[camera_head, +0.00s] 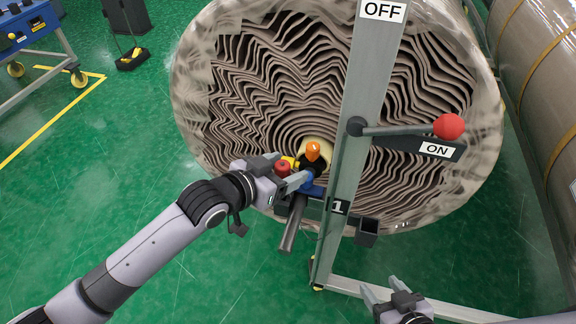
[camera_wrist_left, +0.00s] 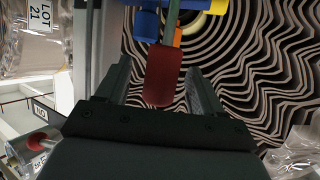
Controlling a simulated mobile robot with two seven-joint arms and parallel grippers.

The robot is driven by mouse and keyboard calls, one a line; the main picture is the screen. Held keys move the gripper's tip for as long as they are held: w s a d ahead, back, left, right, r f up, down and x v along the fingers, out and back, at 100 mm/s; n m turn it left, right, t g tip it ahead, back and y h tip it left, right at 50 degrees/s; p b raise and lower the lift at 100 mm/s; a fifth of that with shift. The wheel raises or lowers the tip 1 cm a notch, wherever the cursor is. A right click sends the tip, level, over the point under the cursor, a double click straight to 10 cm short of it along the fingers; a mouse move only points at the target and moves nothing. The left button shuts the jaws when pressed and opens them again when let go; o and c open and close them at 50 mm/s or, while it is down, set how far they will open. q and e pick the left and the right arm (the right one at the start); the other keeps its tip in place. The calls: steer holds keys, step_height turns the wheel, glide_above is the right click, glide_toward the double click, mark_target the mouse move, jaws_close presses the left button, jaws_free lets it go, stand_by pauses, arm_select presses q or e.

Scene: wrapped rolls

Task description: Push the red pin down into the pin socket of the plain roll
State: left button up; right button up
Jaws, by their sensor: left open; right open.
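A large roll (camera_head: 235,110) with wavy grey-brown layers on its end face stands ahead of me. Near its core is a cluster of blue (camera_head: 308,187), yellow and orange (camera_head: 313,151) parts; the socket itself cannot be made out. The red pin (camera_head: 283,168) is at this cluster, and in the left wrist view the red pin (camera_wrist_left: 160,75) hangs between the fingers with gaps on both sides. My left gripper (camera_head: 288,170) is open around it, apparently not touching. My right gripper (camera_head: 380,288) is open and empty at the bottom, away from the roll.
A grey post (camera_head: 352,120) with a red-knobbed lever (camera_head: 449,127) and OFF and ON labels stands before the roll, right of my left gripper. Another roll (camera_head: 535,60) lies at the right. A blue cart (camera_head: 28,28) stands far left.

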arm_select(q)
steer(key=shift+v, duration=2.75)
steer(key=s+a+f+n+t+y, duration=0.1)
steer(key=s+a+f+n+y, duration=0.5)
steer(key=s+a+f, duration=1)
step_height(320, 180, down, 2)
steer(key=shift+a+f+y, duration=0.2)
steer(key=shift+a+y, duration=0.3)
steer(key=shift+y, duration=0.1)
